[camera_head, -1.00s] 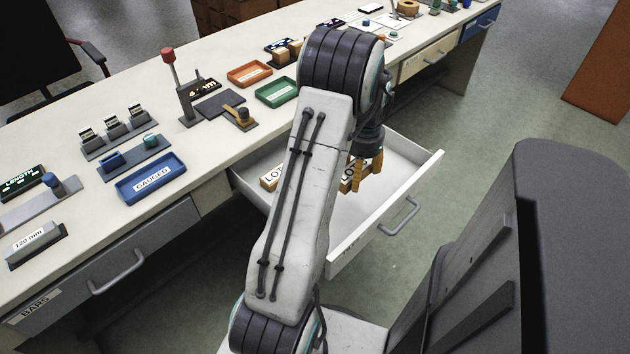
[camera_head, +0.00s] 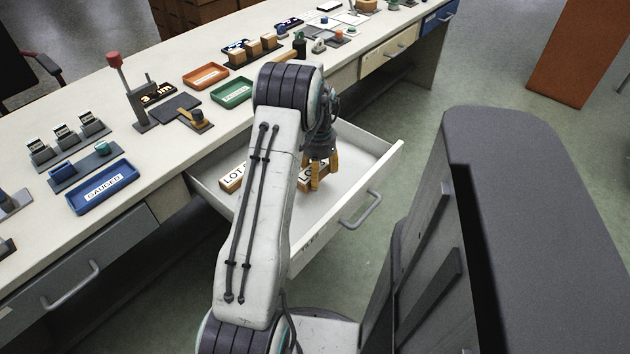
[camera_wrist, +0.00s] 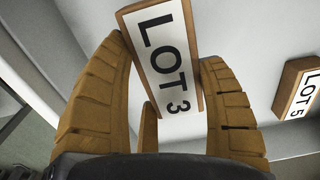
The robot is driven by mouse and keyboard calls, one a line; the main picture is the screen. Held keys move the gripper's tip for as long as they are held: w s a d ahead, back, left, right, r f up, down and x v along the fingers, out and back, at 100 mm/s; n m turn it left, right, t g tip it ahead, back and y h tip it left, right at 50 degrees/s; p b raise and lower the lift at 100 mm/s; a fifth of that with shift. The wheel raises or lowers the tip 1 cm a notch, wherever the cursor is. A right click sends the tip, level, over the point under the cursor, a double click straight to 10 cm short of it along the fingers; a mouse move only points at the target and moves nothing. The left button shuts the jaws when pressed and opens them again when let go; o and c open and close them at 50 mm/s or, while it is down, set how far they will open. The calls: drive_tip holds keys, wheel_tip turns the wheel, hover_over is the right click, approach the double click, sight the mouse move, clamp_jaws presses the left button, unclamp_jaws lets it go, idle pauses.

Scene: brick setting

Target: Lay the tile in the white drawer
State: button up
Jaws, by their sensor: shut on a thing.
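The white drawer (camera_head: 372,165) stands pulled out from the bench. My gripper (camera_head: 317,176) is inside it, pointing down, with its yellow-brown fingers closed on a wood-edged tile (camera_head: 307,181). In the wrist view, this tile (camera_wrist: 172,88) reads LOT 3 and sits between the fingers (camera_wrist: 166,68), slightly tilted in the picture. A second tile, reading LOT 5 in the wrist view (camera_wrist: 299,95), lies in the drawer to the left of my gripper in the head view (camera_head: 232,178). Whether the held tile touches the drawer floor cannot be told.
The bench top behind holds a blue tray (camera_head: 103,188), an orange tray (camera_head: 205,76), a green tray (camera_head: 231,92) and a red-knobbed stand (camera_head: 138,100). The drawer's handle (camera_head: 361,210) faces out. Bare drawer floor shows around the tiles.

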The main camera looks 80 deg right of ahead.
drive_tip(key=shift+w+d+f, duration=0.4)
drive_tip(key=shift+d+f, duration=0.15)
drive_tip(key=shift+d, duration=0.25)
drive_tip(key=shift+f+b, duration=0.6)
drive_tip(key=shift+f, duration=1.35)
drive_tip(key=shift+f, duration=0.15)
drive_tip(key=o, duration=1.3)
drive_tip(key=shift+c, duration=0.2)
wheel_tip(320, 180, up, 12)
drive_tip(key=shift+r+p, duration=0.15)
drive_tip(key=shift+p, duration=1)
drive_tip(key=shift+w, duration=0.1)
